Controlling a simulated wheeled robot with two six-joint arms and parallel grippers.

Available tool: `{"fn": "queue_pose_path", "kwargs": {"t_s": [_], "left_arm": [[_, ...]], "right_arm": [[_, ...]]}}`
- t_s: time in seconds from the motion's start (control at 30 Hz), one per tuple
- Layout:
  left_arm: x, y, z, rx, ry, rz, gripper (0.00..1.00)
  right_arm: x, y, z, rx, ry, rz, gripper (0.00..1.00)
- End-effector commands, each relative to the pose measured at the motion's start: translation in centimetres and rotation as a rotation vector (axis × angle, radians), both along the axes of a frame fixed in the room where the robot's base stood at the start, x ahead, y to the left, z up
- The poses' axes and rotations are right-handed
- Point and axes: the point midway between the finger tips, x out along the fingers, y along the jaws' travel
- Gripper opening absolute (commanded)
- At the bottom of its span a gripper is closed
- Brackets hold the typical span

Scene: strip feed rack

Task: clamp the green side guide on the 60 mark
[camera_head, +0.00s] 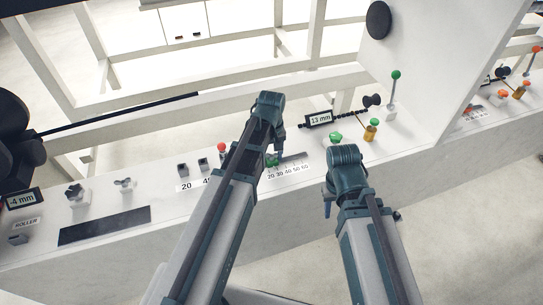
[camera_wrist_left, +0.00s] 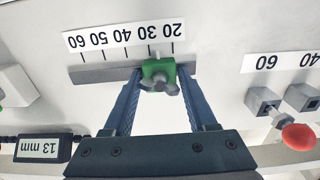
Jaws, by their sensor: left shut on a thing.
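The green side guide (camera_head: 271,161) sits on a dark rail beside a scale (camera_head: 288,171) marked 20 to 60. In the left wrist view the guide (camera_wrist_left: 150,68) is between the 20 and 30 ticks, with a dark wing knob (camera_wrist_left: 158,85) on it. The 60 mark (camera_wrist_left: 82,42) is at the scale's other end, with bare rail (camera_wrist_left: 100,73) beside it. My left gripper (camera_wrist_left: 160,74) is shut on the guide, a finger on each side. My right gripper (camera_head: 328,205) hangs in front of the rack, apart from everything; its fingers are too unclear to judge.
A 13 mm display (camera_head: 318,120), a green knob (camera_head: 335,136) and an orange part (camera_head: 371,130) stand right of the scale. A red-topped lever (camera_head: 222,148) and dark blocks (camera_head: 183,170) stand left of it. The bare rail toward 60 is clear.

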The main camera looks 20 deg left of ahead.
Motion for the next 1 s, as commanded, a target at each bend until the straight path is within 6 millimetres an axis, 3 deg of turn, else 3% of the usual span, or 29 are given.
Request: {"fn": "queue_pose_path", "kwargs": {"t_s": [0.1,0.43,0.8,1.0], "left_arm": [[0.0,0.0,0.0,0.0,0.0,0.0,0.0],[0.4,-0.4,0.0,0.0,0.0,-0.001,0.0],[5.2,-7.2,0.0,0.0,0.0,-0.003,0.0],[5.7,-8.3,0.0,-0.001,-0.001,0.0,0.0]], "right_arm": [[0.0,0.0,0.0,0.0,0.0,0.0,0.4],[0.0,0.0,0.0,0.0,0.0,0.0,0.4],[0.0,0.0,0.0,0.0,0.0,0.0,0.4],[0.0,0.0,0.0,0.0,0.0,0.0,0.4]]}}
